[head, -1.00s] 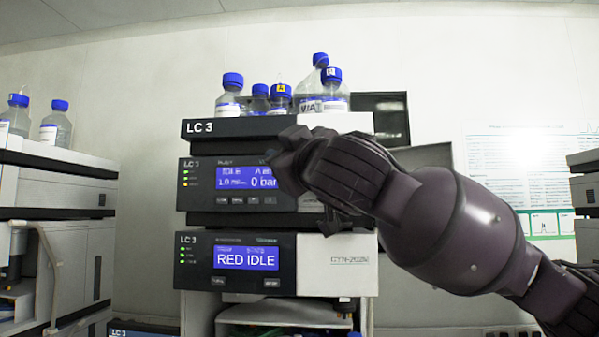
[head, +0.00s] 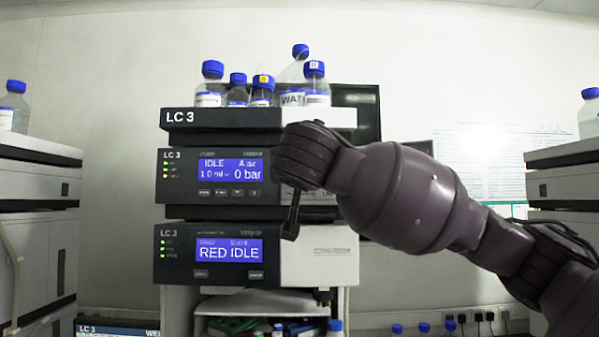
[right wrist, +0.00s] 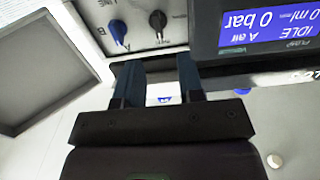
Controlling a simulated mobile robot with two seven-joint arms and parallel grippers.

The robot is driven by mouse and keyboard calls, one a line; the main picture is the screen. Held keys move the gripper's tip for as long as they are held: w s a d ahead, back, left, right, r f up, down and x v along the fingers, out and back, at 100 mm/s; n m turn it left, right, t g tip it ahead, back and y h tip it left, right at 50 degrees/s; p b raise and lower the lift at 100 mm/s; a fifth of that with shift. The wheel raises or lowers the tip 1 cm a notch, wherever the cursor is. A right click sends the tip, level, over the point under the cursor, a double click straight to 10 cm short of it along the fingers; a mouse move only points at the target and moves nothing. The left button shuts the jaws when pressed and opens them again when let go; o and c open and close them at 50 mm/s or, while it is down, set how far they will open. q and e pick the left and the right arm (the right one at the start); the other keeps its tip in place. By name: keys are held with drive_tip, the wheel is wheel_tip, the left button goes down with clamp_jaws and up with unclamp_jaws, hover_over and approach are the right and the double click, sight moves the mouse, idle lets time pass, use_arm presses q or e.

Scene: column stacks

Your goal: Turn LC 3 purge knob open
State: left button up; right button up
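The LC 3 stack stands ahead; its pump module (head: 176,178) has a lit screen (head: 231,170) reading IDLE, A air and 0 bar. In the right wrist view the picture is upside down and shows two pointed knobs on the pump's light panel: a blue one (right wrist: 118,32) and a black one (right wrist: 157,20). In the head view, my right wrist and gripper (head: 292,222) cover the knob panel. My left gripper is not in view.
Blue-capped bottles (head: 212,84) stand on the stack's top tray (head: 235,119). Below the pump is a module reading RED IDLE (head: 228,252). A dark panel (head: 362,118) sits behind the stack at right. Other instruments stand left (head: 35,185) and right (head: 565,185).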

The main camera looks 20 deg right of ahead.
drive_tip(key=p+x, duration=0.1)
drive_tip(key=x, duration=0.5)
drive_tip(key=shift+w+d+p, duration=0.2)
drive_tip(key=shift+w+p, duration=0.05)
drive_tip(key=shift+p, duration=0.05)
drive_tip(key=shift+w+d, duration=0.2)
drive_tip(key=shift+w, duration=0.4)
clamp_jaws()
